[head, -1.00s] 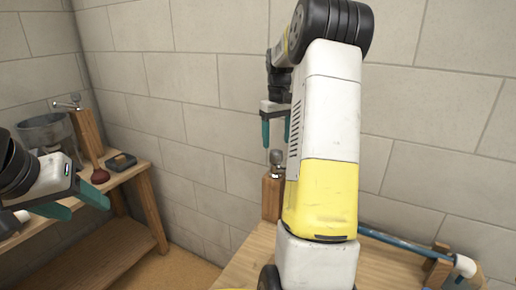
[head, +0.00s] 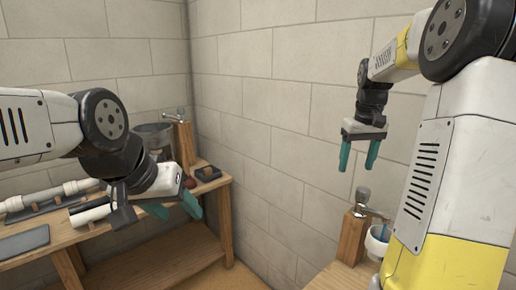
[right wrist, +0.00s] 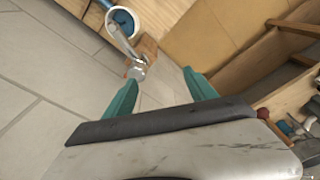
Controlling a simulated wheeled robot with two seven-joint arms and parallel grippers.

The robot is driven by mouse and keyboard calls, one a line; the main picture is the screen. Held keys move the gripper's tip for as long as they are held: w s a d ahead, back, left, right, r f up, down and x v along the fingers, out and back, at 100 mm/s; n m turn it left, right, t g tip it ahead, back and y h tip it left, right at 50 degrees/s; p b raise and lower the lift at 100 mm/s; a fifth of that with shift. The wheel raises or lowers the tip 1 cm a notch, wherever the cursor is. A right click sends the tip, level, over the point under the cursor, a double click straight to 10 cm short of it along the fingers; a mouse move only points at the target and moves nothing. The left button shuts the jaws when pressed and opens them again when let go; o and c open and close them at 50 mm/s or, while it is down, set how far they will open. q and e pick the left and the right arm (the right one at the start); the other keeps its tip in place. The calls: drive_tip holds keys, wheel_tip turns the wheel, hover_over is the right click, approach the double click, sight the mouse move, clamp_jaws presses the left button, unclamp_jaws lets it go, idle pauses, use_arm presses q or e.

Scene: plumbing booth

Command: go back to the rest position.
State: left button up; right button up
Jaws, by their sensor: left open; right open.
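My left gripper (head: 176,207) has teal fingers that are apart and empty. In the head view it hangs in front of the left workbench (head: 222,184), near its right end. My right gripper (head: 358,156) is open and empty, its teal fingers pointing down in front of the block wall. It is above a wooden post (head: 352,238) with a metal valve (head: 363,196) on top. In the right wrist view the two teal fingers (right wrist: 161,97) are apart, with the valve (right wrist: 136,70) beyond them.
A white cup-like fitting with blue inside (head: 377,242) is beside the post. The left bench holds a grey bucket (head: 152,135), a dark box (head: 208,173), white pipe (head: 48,194) and a grey mat (head: 24,243). Block walls (head: 280,110) stand behind; a gap separates the benches.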

drive_tip(key=s+a+t+y, duration=0.1)
drive_tip(key=s+a+t, duration=0.1)
drive_tip(key=s+a, duration=0.6)
drive_tip(key=s+a+t+y, duration=0.1)
drive_tip(key=s+a+t, duration=0.1)
drive_tip(key=s+a, duration=0.5)
drive_tip(key=s, duration=0.6)
drive_tip(key=shift+s+a+r+m+t, duration=0.15)
drive_tip(key=shift+s+a+m+t, duration=0.15)
drive_tip(key=shift+s+a+t, duration=0.1)
